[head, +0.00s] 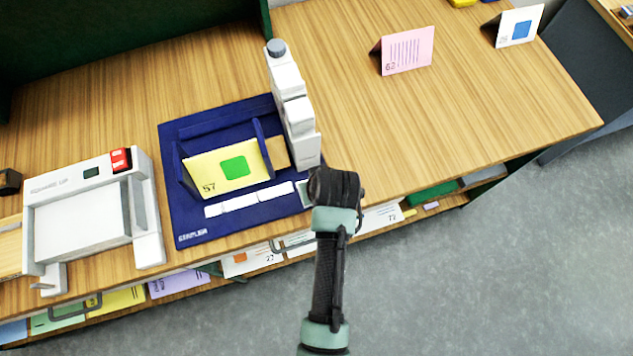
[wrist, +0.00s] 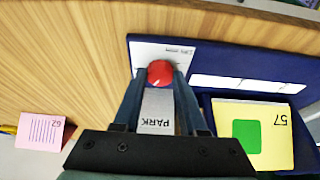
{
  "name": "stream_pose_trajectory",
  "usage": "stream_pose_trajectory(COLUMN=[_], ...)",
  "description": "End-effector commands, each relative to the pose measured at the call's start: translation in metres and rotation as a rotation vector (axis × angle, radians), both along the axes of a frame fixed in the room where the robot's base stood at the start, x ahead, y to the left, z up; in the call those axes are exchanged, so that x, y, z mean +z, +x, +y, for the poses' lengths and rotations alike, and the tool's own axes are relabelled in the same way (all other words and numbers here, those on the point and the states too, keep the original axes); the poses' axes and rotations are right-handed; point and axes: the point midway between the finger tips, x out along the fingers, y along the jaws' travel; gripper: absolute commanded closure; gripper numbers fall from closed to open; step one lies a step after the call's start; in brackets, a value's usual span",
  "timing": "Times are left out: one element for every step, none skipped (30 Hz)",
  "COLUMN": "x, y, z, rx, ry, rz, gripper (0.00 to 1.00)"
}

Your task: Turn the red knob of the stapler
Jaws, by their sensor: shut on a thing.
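The stapler has a dark blue base (head: 188,222) and a white upright column (head: 298,120) at its right side in the head view. A yellow card marked 57 (head: 212,166) with a green square stands on the base. In the wrist view the red knob (wrist: 160,71) lies between the fingertips of my gripper (wrist: 161,76), which is shut on it. A white part with the word PARK (wrist: 157,108) shows between the fingers. In the head view my dark wrist hides the knob and the fingers at the base's front right corner.
A white device with a red switch (head: 121,160) stands to the left on the wooden table (head: 455,120). A pink card (head: 408,52) and a white card (head: 519,27) stand at the back right. The table between them and the stapler is clear. Cards lie on a shelf below.

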Motion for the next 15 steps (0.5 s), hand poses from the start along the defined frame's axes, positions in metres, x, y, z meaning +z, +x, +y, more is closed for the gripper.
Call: stream_pose_trajectory(x=[0.0001,0.0001,0.0005,0.0009,0.0013,0.0017,0.0019,0.0019,0.0015,0.0013,0.001,0.0007,0.0004,0.0001,-0.0001], y=[-0.0002,-0.0002,-0.0003,-0.0004,-0.0005,-0.0006,-0.0005,-0.0006,-0.0007,-0.0008,-0.0008,-0.0007,-0.0006,-0.0005,-0.0004], z=[0.0001,0.0,0.0002,0.0005,0.0008,0.001,0.0011,0.0013,0.0017,0.0016,0.0015,0.0015,0.0015,0.0015,0.0014], rx=[0.0,-0.001,-0.006,-0.015,-0.027,-0.047,-0.064,-0.079,-0.098,-0.11,-0.12,-0.13,-0.134,-0.136,-0.136], ry=[0.0,0.0,0.0,0.0,0.001,0.0,-0.001,-0.001,0.0,-0.001,-0.001,0.0,0.0,0.001,0.0], rz=[0.0,0.0,0.001,0.002,0.002,0.003,0.003,0.003,0.003,0.003,0.003,0.002,0.002,0.001,0.001], gripper=[1.0,1.0,1.0,1.0,1.0,1.0,1.0,1.0,1.0,1.0,1.0,1.0,1.0,1.0,1.0])
